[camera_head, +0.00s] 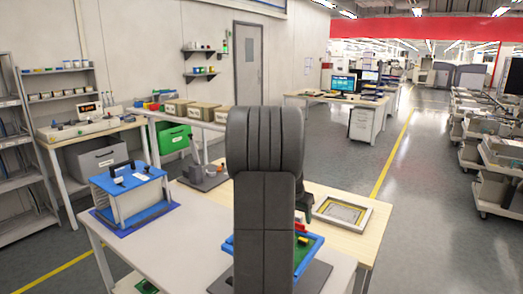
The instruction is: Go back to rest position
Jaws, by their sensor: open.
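My arm rises large and dark grey in the middle of the head view, in front of the work table (200,235). A small dark part of my gripper (304,202) shows at the arm's right side, above the table. Most of it is hidden behind the arm, and its fingertips cannot be made out clearly. I see nothing held in it.
A blue-topped box (130,190) stands on the table at left. A blue tray (310,248) is partly behind my arm. A light frame (342,213) lies at right. Trolleys (495,165) line the far right. The aisle floor (430,200) is clear.

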